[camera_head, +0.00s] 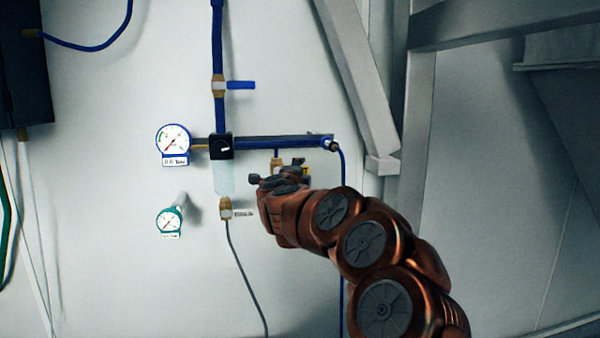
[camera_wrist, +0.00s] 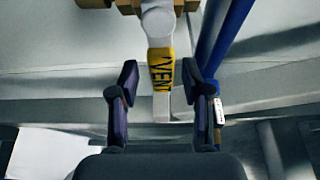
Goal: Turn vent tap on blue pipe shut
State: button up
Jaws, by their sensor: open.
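The blue pipe (camera_head: 275,141) runs level across the wall, and the brass vent tap (camera_head: 277,160) hangs below it, partly hidden by my gripper. In the wrist view, the vent handle (camera_wrist: 161,72) is a pale lever with a yellow "VENT" label. It extends from the brass body (camera_wrist: 112,4) at the top edge toward my gripper. My gripper (camera_wrist: 160,80) is open, with one dark finger on each side of the handle and gaps visible on both sides. In the head view, my gripper (camera_head: 277,174) is just below the tap.
Another tap with a blue lever (camera_head: 241,85) sits on the upright pipe above. A dark regulator (camera_head: 221,146), a white gauge (camera_head: 174,139) and a green gauge (camera_head: 170,221) are to the left. A brass fitting (camera_head: 226,209) with a grey hose is just left of my gripper.

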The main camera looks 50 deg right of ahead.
jog(key=v, duration=1.1)
dwell(0.3)
